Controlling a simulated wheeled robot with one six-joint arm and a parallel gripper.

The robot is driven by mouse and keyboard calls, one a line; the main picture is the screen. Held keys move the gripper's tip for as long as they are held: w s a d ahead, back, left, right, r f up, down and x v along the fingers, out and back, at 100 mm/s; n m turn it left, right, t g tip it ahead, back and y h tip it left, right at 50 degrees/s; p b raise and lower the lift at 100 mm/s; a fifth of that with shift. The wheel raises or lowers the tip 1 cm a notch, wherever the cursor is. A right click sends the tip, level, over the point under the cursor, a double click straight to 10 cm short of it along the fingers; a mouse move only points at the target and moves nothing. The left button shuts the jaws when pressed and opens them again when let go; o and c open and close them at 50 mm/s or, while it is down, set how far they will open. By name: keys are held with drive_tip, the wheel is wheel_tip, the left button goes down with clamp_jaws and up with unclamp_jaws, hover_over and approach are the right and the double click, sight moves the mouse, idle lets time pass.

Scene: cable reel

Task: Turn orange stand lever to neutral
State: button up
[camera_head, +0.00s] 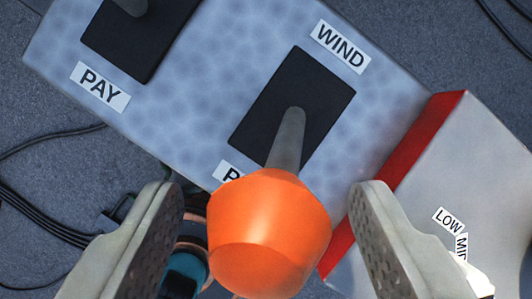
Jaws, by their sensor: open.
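The orange lever knob (268,235) is at the lower middle of the head camera view, on a grey shaft (288,140) that rises from a black slotted plate (317,85). The plate sits on a mottled grey-blue stand (200,110). A WIND label (340,46) is at the plate's upper end, and a label partly hidden by the knob (228,172) is at its lower end. The knob leans toward that lower end in the picture. My gripper (268,225) is open, with one finger on each side of the knob. Gaps show between the knob and both fingers.
A second black plate (135,35) with a grey shaft and a PAY label (100,87) is at the upper left. A red and grey box (460,170) with LOW and another label stands at the right. Black cables (50,205) and a teal part (185,272) lie at the lower left.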

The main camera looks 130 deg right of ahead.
drive_tip(key=shift+w+f, duration=0.25)
drive_tip(key=shift+f, duration=0.3)
